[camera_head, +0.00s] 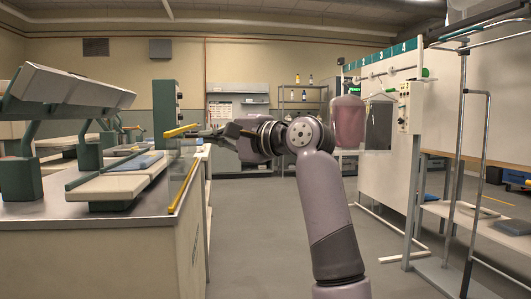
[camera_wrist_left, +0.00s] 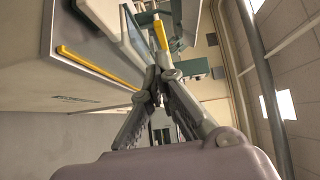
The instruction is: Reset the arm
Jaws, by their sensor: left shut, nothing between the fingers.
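My left gripper (camera_head: 203,133) reaches to the left over the workbench edge in the head view, with its arm rising from the bottom of the picture. Its fingers come together at the tips and hold nothing; this also shows in the left wrist view (camera_wrist_left: 158,72). A yellow handle (camera_head: 181,130) appears just past the fingertips; in the wrist view the yellow handle (camera_wrist_left: 160,36) also lies beyond the tips. I cannot tell whether they touch. My right gripper is in neither view.
A bench (camera_head: 110,245) with press machines (camera_head: 75,90) and a yellow edge strip (camera_head: 183,188) fills the left. A mauve garment (camera_head: 347,122) and a dark one (camera_head: 379,125) hang by a numbered white panel (camera_head: 384,165). A metal rail frame (camera_head: 482,170) stands right. Floor between is clear.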

